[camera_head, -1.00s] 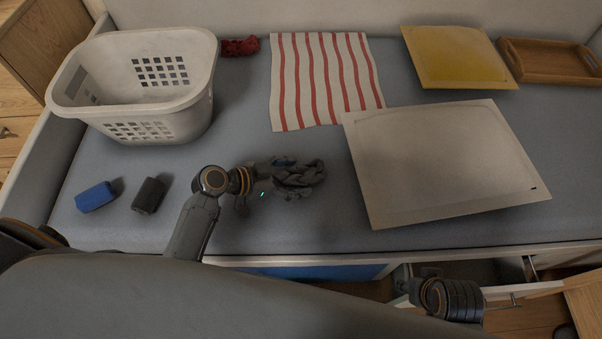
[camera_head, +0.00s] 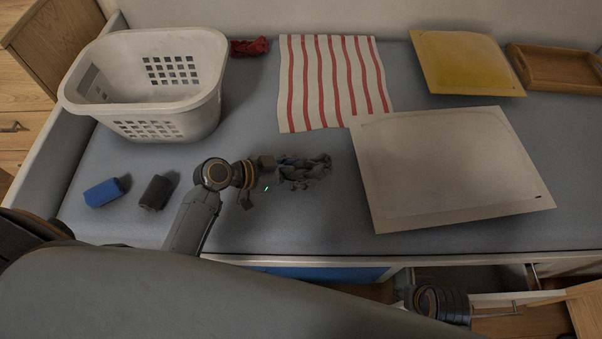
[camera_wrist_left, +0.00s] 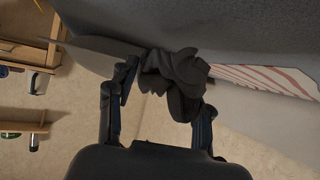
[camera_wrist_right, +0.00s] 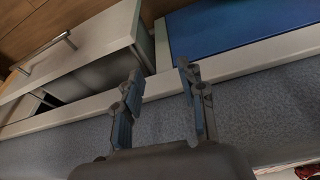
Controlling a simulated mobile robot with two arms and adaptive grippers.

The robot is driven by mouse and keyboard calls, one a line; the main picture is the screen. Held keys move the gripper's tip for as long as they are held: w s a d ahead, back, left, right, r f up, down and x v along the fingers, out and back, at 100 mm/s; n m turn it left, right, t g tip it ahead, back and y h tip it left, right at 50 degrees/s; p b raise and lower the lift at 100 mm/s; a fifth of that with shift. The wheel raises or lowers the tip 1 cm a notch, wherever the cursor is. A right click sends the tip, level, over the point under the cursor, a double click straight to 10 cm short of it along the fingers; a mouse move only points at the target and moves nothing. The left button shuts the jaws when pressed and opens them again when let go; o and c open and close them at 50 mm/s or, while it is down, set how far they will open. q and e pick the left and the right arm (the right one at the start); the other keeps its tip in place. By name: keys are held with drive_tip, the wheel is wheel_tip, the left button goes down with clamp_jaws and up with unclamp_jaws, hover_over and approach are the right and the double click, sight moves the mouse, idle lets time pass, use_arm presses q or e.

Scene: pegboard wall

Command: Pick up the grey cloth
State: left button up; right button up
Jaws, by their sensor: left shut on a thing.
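The grey cloth (camera_head: 318,168) is a dark crumpled bundle near the middle of the grey-blue surface in the head view. My left gripper (camera_head: 300,170) reaches it from the left and is shut on it. In the left wrist view the cloth (camera_wrist_left: 176,78) is bunched between the two fingertips and hangs over one of them. I cannot tell whether the cloth is clear of the surface. My right gripper (camera_wrist_right: 157,75) is open and empty in the right wrist view, above the surface's edge near an open drawer. Its fingers do not show in the head view.
A white laundry basket (camera_head: 105,118) stands at the back left. A blue roll (camera_head: 103,192) and a dark roll (camera_head: 155,192) lie left of my left arm. A striped cloth (camera_head: 335,85), pale board (camera_head: 450,165), yellow board (camera_head: 465,62), red cloth (camera_head: 250,46) and wooden tray (camera_head: 560,68) lie around.

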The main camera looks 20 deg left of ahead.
use_arm(q)
drive_tip(key=s+d+r+p, duration=0.3)
drive_tip(key=s+d+r, duration=0.3)
drive_tip(key=s+r, duration=0.3)
drive_tip(key=s, duration=0.3)
drive_tip(key=shift+s+r, duration=0.15)
drive_tip(key=shift+r, duration=0.05)
use_arm(e)
drive_tip(key=s+f, duration=0.4)
drive_tip(key=f, duration=0.7)
drive_tip(key=shift+d+g, duration=0.2)
drive_tip(key=shift+g, duration=0.2)
